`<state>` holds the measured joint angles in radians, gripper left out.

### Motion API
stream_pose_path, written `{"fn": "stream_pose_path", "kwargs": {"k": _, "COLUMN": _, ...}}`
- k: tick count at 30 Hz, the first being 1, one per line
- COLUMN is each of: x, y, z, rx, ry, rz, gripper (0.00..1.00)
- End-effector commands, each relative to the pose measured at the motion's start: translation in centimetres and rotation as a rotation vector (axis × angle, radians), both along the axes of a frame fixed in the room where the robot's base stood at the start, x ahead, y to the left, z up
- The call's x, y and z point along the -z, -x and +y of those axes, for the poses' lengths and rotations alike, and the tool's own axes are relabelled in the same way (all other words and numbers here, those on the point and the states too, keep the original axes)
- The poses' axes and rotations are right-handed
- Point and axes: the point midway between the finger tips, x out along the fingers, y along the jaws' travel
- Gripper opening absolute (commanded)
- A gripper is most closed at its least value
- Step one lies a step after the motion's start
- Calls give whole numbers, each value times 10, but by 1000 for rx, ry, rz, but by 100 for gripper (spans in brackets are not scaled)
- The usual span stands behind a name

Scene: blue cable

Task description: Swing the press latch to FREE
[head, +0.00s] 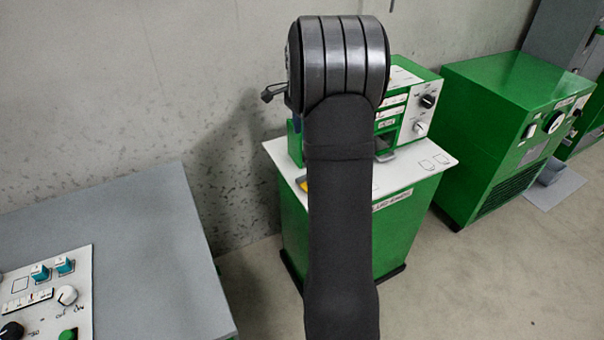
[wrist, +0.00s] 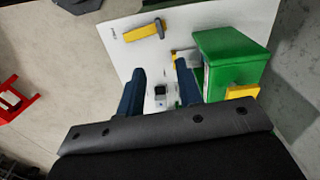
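A yellow lever (wrist: 145,31), probably the press latch, lies on the white top (wrist: 100,42) of the bench in the wrist view, with small unreadable lettering by it. In the head view my arm hides most of it; a bit of yellow (head: 302,184) shows at the arm's left edge. My gripper (wrist: 159,78) has two dark blue fingers standing apart with nothing held between them. The lever is beyond the fingertips, apart from them.
A green housing (wrist: 232,55) stands right of the fingers, with a yellow piece (wrist: 242,91) on it. A red frame (wrist: 14,98) is at far left. In the head view a green cabinet (head: 515,125) is at right and a grey console (head: 150,245) at left.

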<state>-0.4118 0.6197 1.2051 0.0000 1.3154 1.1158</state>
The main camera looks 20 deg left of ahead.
Motion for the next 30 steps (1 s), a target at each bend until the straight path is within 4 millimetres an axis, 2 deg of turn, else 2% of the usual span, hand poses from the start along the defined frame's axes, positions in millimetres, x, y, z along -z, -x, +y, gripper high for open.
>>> {"fn": "stream_pose_path", "kwargs": {"k": 5, "x": 29, "y": 1, "z": 0, "rx": -1, "ry": 3, "rz": 5, "gripper": 33}}
{"fn": "stream_pose_path", "kwargs": {"k": 15, "x": 104, "y": 1, "z": 0, "rx": -3, "ry": 3, "rz": 5, "gripper": 33}}
{"fn": "stream_pose_path", "kwargs": {"k": 21, "x": 143, "y": 1, "z": 0, "rx": -3, "ry": 2, "rz": 3, "gripper": 33}}
{"fn": "stream_pose_path", "kwargs": {"k": 24, "x": 156, "y": 0, "z": 0, "rx": -3, "ry": 2, "rz": 1, "gripper": 33}}
{"fn": "stream_pose_path", "kwargs": {"k": 30, "x": 170, "y": 0, "z": 0, "rx": -3, "ry": 1, "rz": -1, "gripper": 33}}
